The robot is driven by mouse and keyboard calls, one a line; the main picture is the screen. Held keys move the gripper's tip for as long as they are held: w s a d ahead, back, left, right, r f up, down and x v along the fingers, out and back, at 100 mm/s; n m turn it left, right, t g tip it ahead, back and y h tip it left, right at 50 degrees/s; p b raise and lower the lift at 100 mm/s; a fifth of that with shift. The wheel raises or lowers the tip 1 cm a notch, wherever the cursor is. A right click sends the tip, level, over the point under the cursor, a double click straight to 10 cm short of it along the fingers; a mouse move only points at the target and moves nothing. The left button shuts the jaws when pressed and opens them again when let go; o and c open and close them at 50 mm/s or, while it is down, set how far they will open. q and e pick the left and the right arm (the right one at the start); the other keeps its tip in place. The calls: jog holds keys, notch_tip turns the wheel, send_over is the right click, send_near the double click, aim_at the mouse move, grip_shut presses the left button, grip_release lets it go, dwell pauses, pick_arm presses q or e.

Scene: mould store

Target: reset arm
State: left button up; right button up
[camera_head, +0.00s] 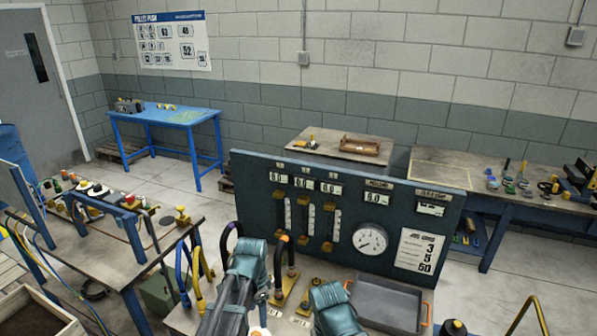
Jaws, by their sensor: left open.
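My left gripper (228,306) is at the bottom centre, below a teal arm part, with its dark fingers near the lower picture edge. It is open, and I see nothing held in it. Another teal arm part of mine shows to its right at the bottom edge; no right gripper fingers can be made out. Both are in front of a dark blue-green gauge panel (262,205) that stands upright on a bench.
The panel carries a round dial (370,239) and small displays. A grey tray (388,305) with orange handles lies before it. Coloured hoses (197,280) stand close left of my gripper. A cluttered table (110,245) is at left, a blue table (165,116) behind. Floor shows between them.

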pick_arm(q)
jog(key=s+d+f+n+b, duration=0.1)
jog(key=s+d+n, duration=0.2)
jog(key=s, duration=0.3)
jog(key=s+d+f+n+y+b, duration=0.1)
jog(key=s+d+n, duration=0.2)
jog(key=s+d, duration=0.2)
jog(key=shift+s+n, duration=0.4)
jog(key=shift+s, duration=0.65)
pick_arm(e)
notch_tip(320, 180, down, 2)
jog(key=shift+f, duration=0.2)
pick_arm(q)
jog(key=shift+d+f, duration=0.1)
jog(key=shift+d, duration=0.05)
pick_arm(e)
jog(key=shift+d, duration=0.1)
